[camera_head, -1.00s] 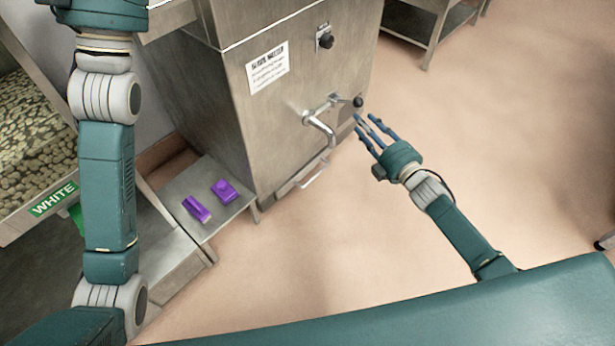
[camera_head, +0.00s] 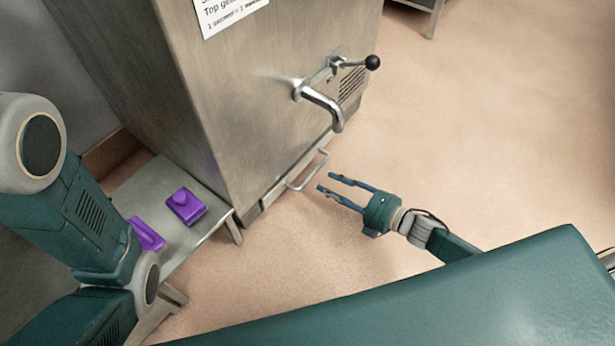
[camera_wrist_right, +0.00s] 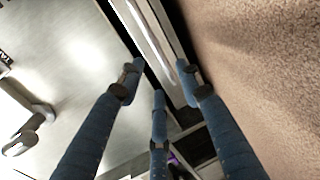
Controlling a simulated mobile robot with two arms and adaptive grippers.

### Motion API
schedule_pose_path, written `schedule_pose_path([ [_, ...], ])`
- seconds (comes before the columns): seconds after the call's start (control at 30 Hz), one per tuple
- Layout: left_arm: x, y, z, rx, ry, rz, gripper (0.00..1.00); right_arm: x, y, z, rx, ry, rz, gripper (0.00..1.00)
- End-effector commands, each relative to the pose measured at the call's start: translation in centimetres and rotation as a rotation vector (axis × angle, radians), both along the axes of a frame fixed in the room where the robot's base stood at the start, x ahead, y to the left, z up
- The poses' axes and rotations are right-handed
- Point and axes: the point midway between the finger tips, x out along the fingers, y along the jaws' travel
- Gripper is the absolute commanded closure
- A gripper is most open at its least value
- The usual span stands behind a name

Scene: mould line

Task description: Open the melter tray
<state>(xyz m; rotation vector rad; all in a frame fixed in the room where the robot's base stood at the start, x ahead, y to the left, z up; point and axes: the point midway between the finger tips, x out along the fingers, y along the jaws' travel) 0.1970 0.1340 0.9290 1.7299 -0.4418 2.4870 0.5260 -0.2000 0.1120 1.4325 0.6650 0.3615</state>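The melter (camera_head: 260,90) is a tall steel cabinet. Its tray shows as a low front strip at the base with a bar handle (camera_head: 308,170), and it looks closed. My right gripper (camera_head: 326,183) is open and empty, its blue fingers pointing left, just in front of and slightly below the handle, apart from it. In the right wrist view the spread fingers (camera_wrist_right: 158,85) frame a bright metal strip (camera_wrist_right: 150,35) along the cabinet's bottom edge. My left arm is at the left; its gripper is out of view.
A curved spout (camera_head: 322,104) and a black-knobbed lever (camera_head: 372,62) stick out above the tray. A low steel bench (camera_head: 205,222) at left holds two purple moulds, one a purple block (camera_head: 186,205). The floor to the right is clear.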

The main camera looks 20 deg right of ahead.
Motion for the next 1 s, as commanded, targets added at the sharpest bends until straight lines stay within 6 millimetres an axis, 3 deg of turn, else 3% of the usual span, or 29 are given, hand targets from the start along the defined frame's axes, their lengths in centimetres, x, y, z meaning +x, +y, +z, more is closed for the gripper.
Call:
schedule_pose_path([
  [0.2,-0.2,0.0,-2.7,0.0,-0.005,0.001,0.6,3.5,2.7,-1.3,0.002,-0.004,0.0,0.65],
  [0.4,-0.2,0.0,-4.1,0.0,-0.005,0.001,0.6,5.8,4.4,-1.8,0.002,-0.001,-0.001,0.65],
  [0.83,-0.2,0.0,-4.4,0.001,-0.006,0.001,0.6,6.7,5.1,-1.7,0.0,0.0,-0.002,0.65],
  [0.87,-0.2,0.0,-4.4,0.001,-0.006,0.001,0.6,6.7,5.1,-1.7,0.0,0.0,-0.002,0.67],
  [1.0,-0.2,0.0,-4.4,0.001,-0.006,0.001,0.6,6.7,5.1,-1.7,0.0,0.0,-0.002,0.94],
])
